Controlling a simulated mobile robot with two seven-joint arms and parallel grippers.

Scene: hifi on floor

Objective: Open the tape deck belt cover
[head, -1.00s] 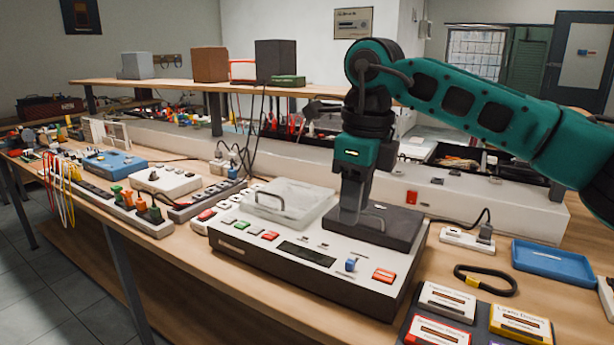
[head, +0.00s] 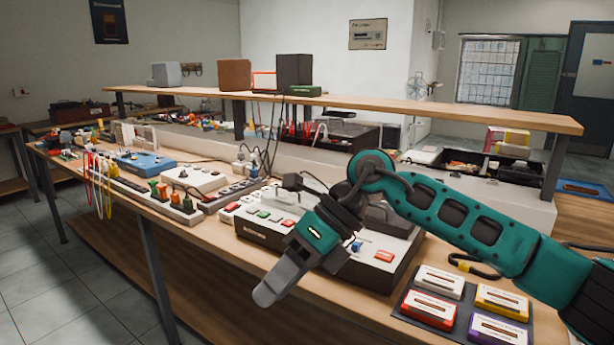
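The tape deck (head: 270,237) is a pale-topped box with dark sides on the bench, with colored buttons along its front. Its dark belt cover (head: 384,217) is at the right rear of the top, partly hidden behind my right arm. I cannot tell whether it is lifted. My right gripper (head: 268,292) hangs in front of the deck's front side, pointing down and left, apart from the cover. Its fingers are seen nearly side-on, so the gap between them is unclear, and nothing shows in them. My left gripper is out of view.
A dark mat (head: 408,305) with several cassettes lies at the right front. Power strips (head: 158,203) and a blue case (head: 143,162) stand left of the deck. A raised wooden shelf (head: 440,108) runs behind. Floor (head: 75,300) is free in front of the bench.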

